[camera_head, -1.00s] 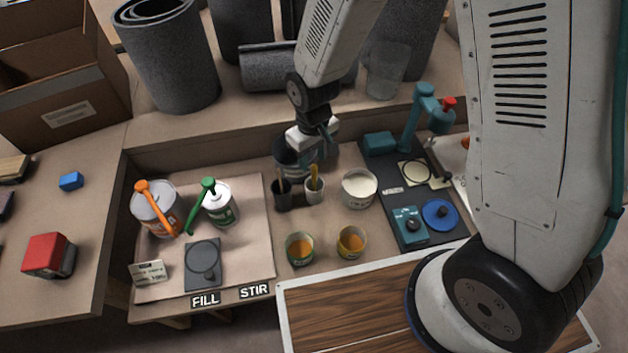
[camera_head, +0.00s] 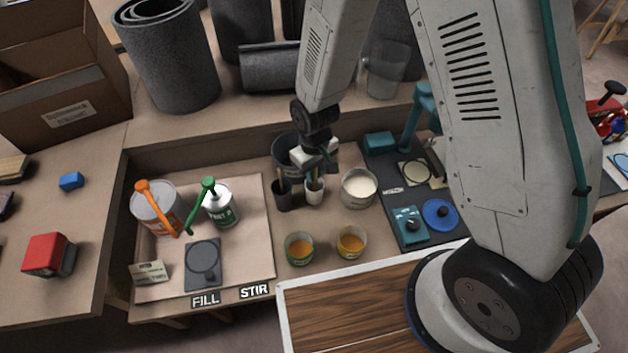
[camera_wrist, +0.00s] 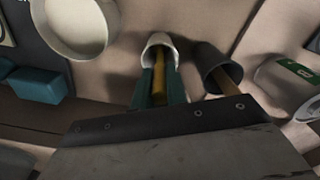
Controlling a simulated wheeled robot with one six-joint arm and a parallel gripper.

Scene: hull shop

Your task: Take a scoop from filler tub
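A pale tub of cream-white filler (camera_head: 359,188) stands on the bench, right of two small cups. It shows at the upper left of the wrist view (camera_wrist: 75,28). A white cup (camera_head: 314,192) holds a yellow-handled tool (camera_wrist: 160,78), and a dark cup (camera_head: 282,196) beside it holds a brown-handled one (camera_wrist: 222,82). My gripper (camera_head: 318,168) is low over the white cup. In the wrist view its teal fingers (camera_wrist: 160,88) stand on both sides of the yellow handle. Whether they grip it is unclear. The tool's lower end is hidden in the cup.
Two small cups of orange-brown contents (camera_head: 299,248) (camera_head: 351,242) stand in front. Tins with orange (camera_head: 155,210) and green (camera_head: 221,207) tools and a scale (camera_head: 203,265) are left. A black mat with a blue disc (camera_head: 440,214) lies right. A dark bucket (camera_head: 290,150) stands behind.

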